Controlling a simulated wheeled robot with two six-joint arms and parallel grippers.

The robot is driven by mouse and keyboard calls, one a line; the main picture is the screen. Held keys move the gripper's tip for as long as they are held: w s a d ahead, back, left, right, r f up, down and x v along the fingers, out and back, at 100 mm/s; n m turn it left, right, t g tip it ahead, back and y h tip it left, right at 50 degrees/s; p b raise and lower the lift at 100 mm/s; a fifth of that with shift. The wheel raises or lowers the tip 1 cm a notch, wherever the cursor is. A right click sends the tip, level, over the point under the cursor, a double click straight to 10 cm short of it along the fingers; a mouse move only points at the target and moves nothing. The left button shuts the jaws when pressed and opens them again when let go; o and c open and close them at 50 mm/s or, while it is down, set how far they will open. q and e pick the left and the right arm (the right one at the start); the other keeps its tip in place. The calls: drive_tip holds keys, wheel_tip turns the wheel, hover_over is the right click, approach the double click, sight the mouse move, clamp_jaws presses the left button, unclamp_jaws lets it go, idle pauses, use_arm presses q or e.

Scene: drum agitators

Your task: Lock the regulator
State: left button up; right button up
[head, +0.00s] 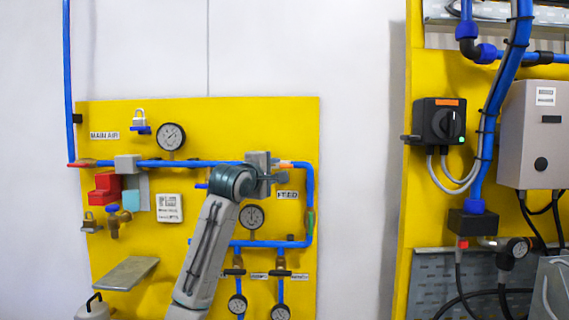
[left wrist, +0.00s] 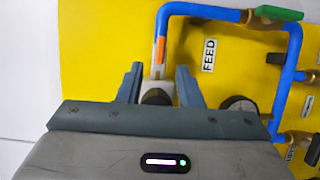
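The regulator, a grey block on the blue pipe, shows in the head view (head: 259,159) beside the FEED label (head: 288,194). In the left wrist view its pale body and dark round knob (left wrist: 156,96) lie between my fingers. My left gripper (head: 268,180) is in front of it, and in the left wrist view its two blue-grey fingers (left wrist: 159,88) stand apart on either side of the knob. Small gaps seem to show at the knob, so the fingers look open around it. My arm hides part of the regulator in the head view. My right gripper is not in view.
Round gauges (head: 171,137) (head: 251,217) and blue pipes (head: 268,244) crowd the yellow board. A green valve handle (left wrist: 279,13) is right of the regulator.

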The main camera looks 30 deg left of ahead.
sight(285, 167)
use_arm(q)
drive_tip(key=w, duration=0.2)
drive_tip(key=w+p, duration=0.1)
drive_tip(key=w, duration=0.1)
drive_tip(key=w+a+p, duration=0.1)
drive_tip(key=w, duration=0.1)
drive_tip(key=shift+r, duration=0.15)
drive_tip(key=shift+w+p, duration=0.4)
drive_tip(key=shift+w, duration=0.1)
clamp_jaws()
